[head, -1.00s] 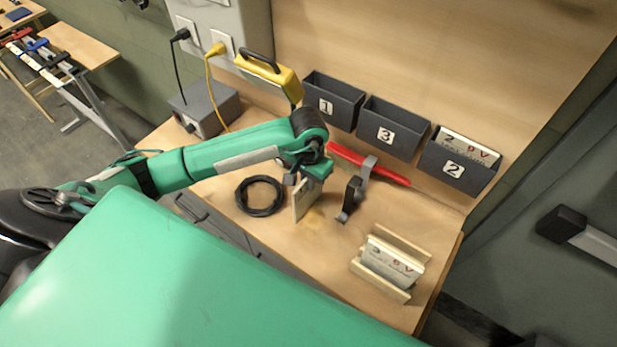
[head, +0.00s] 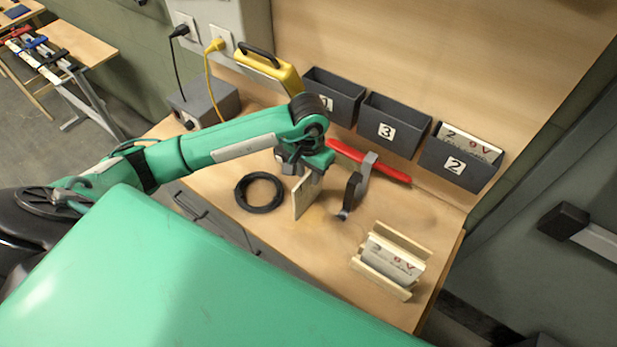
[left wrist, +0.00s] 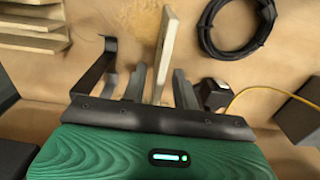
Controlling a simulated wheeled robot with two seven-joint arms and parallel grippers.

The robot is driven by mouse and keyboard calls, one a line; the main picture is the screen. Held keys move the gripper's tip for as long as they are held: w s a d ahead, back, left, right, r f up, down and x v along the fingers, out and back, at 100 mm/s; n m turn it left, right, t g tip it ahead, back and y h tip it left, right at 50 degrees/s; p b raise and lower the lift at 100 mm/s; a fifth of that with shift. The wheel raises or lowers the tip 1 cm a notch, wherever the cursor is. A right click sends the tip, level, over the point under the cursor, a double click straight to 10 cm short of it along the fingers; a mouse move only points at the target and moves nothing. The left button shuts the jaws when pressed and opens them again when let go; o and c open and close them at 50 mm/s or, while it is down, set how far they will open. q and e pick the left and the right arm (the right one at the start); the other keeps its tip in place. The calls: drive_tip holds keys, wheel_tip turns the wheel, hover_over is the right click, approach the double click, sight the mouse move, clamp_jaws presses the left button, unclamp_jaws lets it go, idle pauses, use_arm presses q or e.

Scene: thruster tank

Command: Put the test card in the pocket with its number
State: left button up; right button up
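A pale, thin card (head: 304,197) stands upright on edge at the bench, near its middle, its number not visible. My left gripper (head: 311,172) is above it, with its fingers either side of the card's upper part. In the left wrist view the card (left wrist: 163,55) shows edge-on between the fingers (left wrist: 159,82), with gaps beside it. A white card marked 3 (head: 392,262) sits in a wooden rack (head: 384,286). Dark wall pockets are numbered 1 (head: 334,90), 3 (head: 394,117) and 2 (head: 458,172). Pocket 2 holds a card marked 2 (head: 470,146). My right gripper is out of view.
A black cable coil (head: 240,190) lies left of the upright card. A dark curved bracket (head: 354,190) stands close on its right. A red bar (head: 370,162) lies behind, below the pockets. A yellow case (head: 270,70) and grey box (head: 207,103) stand at back left.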

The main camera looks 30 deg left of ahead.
use_arm(q)
wheel_tip(320, 180, up, 9)
drive_tip(key=b, duration=0.3)
drive_tip(key=shift+r+b, duration=0.15)
drive_tip(key=shift+b, duration=0.2)
drive_tip(key=shift+o, duration=0.5)
drive_tip(key=shift+r, duration=0.1)
drive_tip(key=b, duration=0.3)
drive_tip(key=s+t+b, duration=0.1)
drive_tip(key=b, duration=0.3)
drive_tip(key=shift+d+f, duration=0.1)
drive_tip(key=shift+f, duration=0.15)
drive_tip(key=p, duration=0.2)
hover_over(309, 190)
wheel_tip(309, 190, down, 7)
drive_tip(key=shift+f, duration=0.1)
drive_tip(key=shift+w+f, duration=0.1)
drive_tip(key=shift+f, duration=0.35)
drive_tip(key=shift+f+p, duration=0.3)
drive_tip(key=shift+f, duration=0.2)
drive_tip(key=f, duration=0.1)
drive_tip(key=f+p, duration=0.1)
drive_tip(key=f, duration=0.1)
drive_tip(key=shift+a, duration=0.2)
drive_tip(key=shift+w+f+p, duration=0.15)
drive_tip(key=shift+f+p, duration=0.2)
drive_tip(key=shift+f, duration=0.25)
clamp_jaws()
